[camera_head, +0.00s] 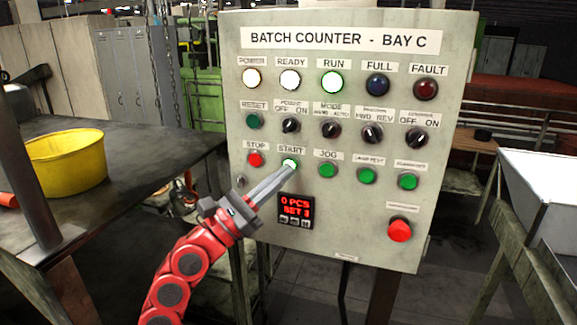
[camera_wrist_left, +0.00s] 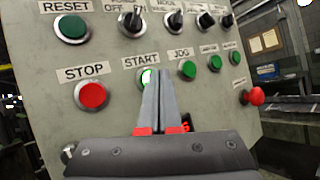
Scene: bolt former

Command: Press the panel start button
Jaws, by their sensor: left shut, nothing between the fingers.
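The panel (camera_head: 440,175) labelled "BATCH COUNTER - BAY C" stands upright in front of me. Its START button (camera_head: 290,164) glows bright green under the START label, between the red STOP button (camera_head: 255,160) and the green JOG button (camera_head: 328,170). My left gripper (camera_head: 286,172) is shut and empty, its fingertips at the lower edge of the START button. In the left wrist view the fingers cover much of the START button (camera_wrist_left: 146,76). I cannot tell whether the tips touch it. My right gripper is not in view.
The POWER, READY and RUN (camera_head: 332,83) lamps are lit. A small red display (camera_head: 295,208) reads "0 PCS SET 3", though the last digit is unclear. A red mushroom button (camera_head: 400,230) is at lower right. A yellow bucket (camera_head: 65,160) stands on the table at left.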

